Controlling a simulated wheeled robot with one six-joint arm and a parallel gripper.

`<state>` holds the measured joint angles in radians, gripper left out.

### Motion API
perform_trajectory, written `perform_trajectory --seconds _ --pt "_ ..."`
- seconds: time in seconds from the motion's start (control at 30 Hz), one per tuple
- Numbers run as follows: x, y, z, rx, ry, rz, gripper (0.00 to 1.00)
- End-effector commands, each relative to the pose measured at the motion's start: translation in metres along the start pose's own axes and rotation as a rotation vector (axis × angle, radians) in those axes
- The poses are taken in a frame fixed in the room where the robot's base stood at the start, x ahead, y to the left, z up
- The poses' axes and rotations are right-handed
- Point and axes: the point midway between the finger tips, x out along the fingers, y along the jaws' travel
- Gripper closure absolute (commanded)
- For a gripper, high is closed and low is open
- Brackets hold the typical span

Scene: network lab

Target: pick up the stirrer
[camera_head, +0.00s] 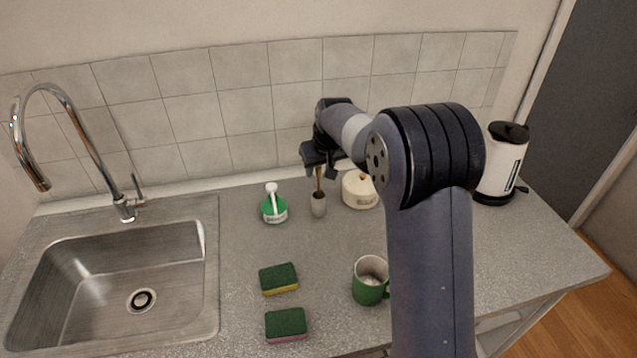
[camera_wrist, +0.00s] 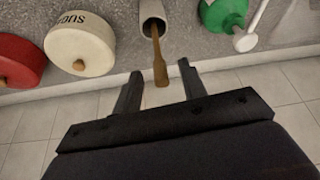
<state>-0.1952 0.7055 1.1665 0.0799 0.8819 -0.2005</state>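The stirrer (camera_head: 319,180) is a thin brown wooden stick standing in a small grey cup (camera_head: 318,206) on the counter; its lower end is hidden inside. In the wrist view the stirrer (camera_wrist: 158,60) sticks out of the cup (camera_wrist: 152,12) towards me, its end reaching in between my fingertips. My gripper (camera_head: 320,172) is above the cup at the stirrer's upper end. In the wrist view my gripper (camera_wrist: 160,70) is open, with a finger on either side of the stirrer and gaps between.
A cream lidded jar (camera_head: 360,191) stands right of the cup, and a green-and-white bottle (camera_head: 273,206) left. A red jar (camera_wrist: 18,62) shows in the wrist view. A green mug (camera_head: 369,285), two sponges (camera_head: 279,278) (camera_head: 286,323), a kettle (camera_head: 503,165) and a sink (camera_head: 120,290) are further off.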

Motion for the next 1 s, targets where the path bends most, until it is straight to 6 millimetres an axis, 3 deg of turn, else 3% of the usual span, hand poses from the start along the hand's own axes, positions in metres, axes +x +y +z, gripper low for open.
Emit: perform_trajectory --seconds 0.3,0.63,1.0 --pt "0.04 -0.001 0.004 0.0 -0.003 0.0 0.6" --pt "0.047 -0.001 0.004 0.0 -0.001 0.0 0.61" --pt "0.046 -0.001 0.004 0.0 -0.001 0.0 0.91"
